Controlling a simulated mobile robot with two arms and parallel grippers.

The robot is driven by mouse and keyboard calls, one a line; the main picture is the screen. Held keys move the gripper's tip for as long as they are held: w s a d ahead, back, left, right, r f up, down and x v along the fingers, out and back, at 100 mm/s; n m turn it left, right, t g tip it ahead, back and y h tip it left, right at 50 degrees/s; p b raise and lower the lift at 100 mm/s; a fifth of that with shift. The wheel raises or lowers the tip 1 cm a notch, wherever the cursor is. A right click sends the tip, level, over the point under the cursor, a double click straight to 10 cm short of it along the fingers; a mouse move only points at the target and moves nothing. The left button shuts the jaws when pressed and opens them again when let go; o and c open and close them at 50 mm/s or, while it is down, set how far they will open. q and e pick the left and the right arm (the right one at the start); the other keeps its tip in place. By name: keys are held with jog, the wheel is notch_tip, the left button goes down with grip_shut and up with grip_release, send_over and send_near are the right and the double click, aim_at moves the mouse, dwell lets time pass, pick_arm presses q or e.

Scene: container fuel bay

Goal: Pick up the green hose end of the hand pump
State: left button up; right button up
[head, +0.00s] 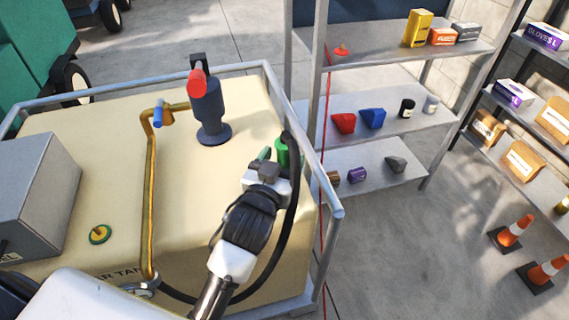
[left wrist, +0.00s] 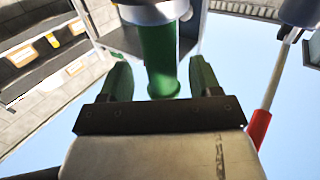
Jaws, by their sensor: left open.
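The hand pump (head: 210,112), dark grey with a red part, stands upright on the cream tank (head: 215,175). The green hose end (head: 283,149) is at the tank's right edge by the rail, at the top of a black hose (head: 291,215). My left gripper (head: 272,158) reaches it, partly covering it in the head view. In the left wrist view the green hose end (left wrist: 160,58) stands between the two open green fingers (left wrist: 160,78), with gaps visible on both sides. My right gripper is not in view.
A grey rail (head: 305,165) runs round the tank top. A brass pipe (head: 150,200) with a blue handle and a grey box (head: 35,195) are to the left. Shelves (head: 375,110) with small goods stand right. Orange cones (head: 515,231) are on the floor.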

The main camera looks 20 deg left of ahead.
pick_arm(q)
jog(key=w, duration=0.3)
jog(key=shift+w+f, duration=0.1)
jog(key=shift+w, duration=0.15)
jog(key=c, duration=1.1)
notch_tip(320, 180, up, 10)
jog(key=shift+r+p, duration=0.1)
jog(key=shift+p, duration=0.7)
jog(key=shift+c, duration=0.2)
jog(key=shift+s, duration=0.1)
